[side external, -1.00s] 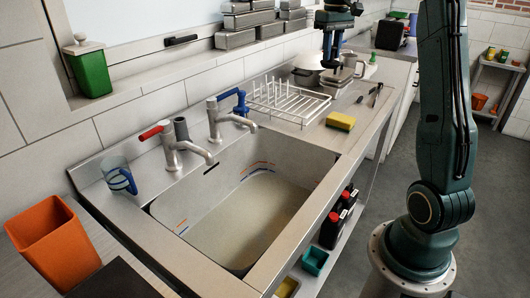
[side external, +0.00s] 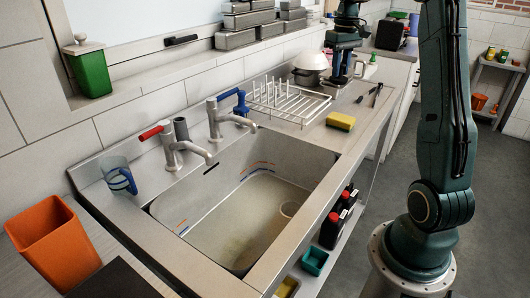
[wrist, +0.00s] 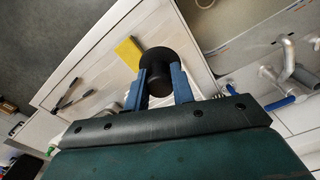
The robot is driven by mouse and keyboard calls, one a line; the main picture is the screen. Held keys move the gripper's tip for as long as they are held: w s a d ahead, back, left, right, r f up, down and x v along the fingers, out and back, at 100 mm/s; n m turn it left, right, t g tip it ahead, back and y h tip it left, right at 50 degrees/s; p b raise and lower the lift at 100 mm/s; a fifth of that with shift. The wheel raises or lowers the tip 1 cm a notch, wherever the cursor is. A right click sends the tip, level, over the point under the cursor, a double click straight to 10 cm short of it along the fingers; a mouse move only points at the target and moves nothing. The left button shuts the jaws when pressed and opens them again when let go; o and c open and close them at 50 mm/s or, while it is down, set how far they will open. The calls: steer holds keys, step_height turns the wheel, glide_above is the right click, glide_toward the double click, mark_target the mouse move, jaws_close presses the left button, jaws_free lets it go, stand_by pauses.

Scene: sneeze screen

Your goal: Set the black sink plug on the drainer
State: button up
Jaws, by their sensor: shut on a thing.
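My gripper (wrist: 160,86) is shut on the black sink plug (wrist: 157,58), which shows as a dark round shape between its two blue fingers in the wrist view. The drainer (side external: 312,131) is the flat metal surface beyond the basin. I cannot tell whether the plug touches it.
A yellow sponge (side external: 340,121) lies on the drainer's near side, and dark utensils (side external: 375,93) lie farther back. The white rack (side external: 285,100) and the pot (side external: 309,66) stand along the wall side. The basin (side external: 240,215) is at the near end, with taps behind it.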

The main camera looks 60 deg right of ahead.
step_height(320, 180, down, 16)
steer(key=shift+r, duration=0.2)
stand_by(0.4)
steer(key=shift+f, duration=2.1)
steer(key=shift+f, duration=0.15)
steer(key=o, duration=1)
steer(key=shift+r, duration=6.2)
